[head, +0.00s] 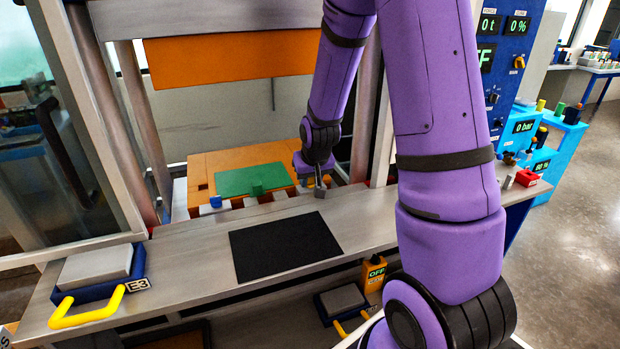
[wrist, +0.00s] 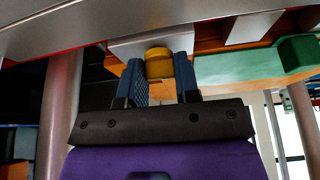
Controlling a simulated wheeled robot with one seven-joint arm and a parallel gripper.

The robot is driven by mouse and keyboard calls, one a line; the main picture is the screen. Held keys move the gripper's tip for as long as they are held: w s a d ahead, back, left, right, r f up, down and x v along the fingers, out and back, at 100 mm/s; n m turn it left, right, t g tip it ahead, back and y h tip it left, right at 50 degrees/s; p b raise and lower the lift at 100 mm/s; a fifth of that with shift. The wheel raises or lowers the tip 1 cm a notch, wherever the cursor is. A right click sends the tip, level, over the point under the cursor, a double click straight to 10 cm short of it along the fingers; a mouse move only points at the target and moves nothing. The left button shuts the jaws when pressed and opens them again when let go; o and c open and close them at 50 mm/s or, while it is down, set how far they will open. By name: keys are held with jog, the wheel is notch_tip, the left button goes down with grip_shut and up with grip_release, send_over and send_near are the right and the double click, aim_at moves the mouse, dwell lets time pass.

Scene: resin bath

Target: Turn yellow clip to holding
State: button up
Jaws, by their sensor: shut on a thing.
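The yellow clip (wrist: 158,63) shows in the wrist view as a short yellow cylinder against a grey block. My gripper (wrist: 162,82) has one dark blue finger on each side of it and is shut on it. In the head view my gripper (head: 319,186) is at the right front edge of the orange plate, and the yellow clip is hidden there. A green clip (head: 257,189) and a blue clip (head: 215,202) stand to the left along the same edge. The setting of the yellow clip cannot be told.
A green sheet (head: 245,177) lies on the orange plate (head: 222,161), under a raised orange block (head: 235,60). A black mat (head: 285,247) lies on the grey ledge (head: 190,262). A yellow-handled device (head: 98,275) is at the left. A control panel (head: 508,50) stands at the right.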

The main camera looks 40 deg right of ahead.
jog(key=shift+n, duration=0.3)
dwell(0.4)
jog(key=o, duration=0.9)
jog(key=v, duration=1)
jog(key=shift+s+d+r, duration=0.1)
jog(key=shift+r, duration=0.25)
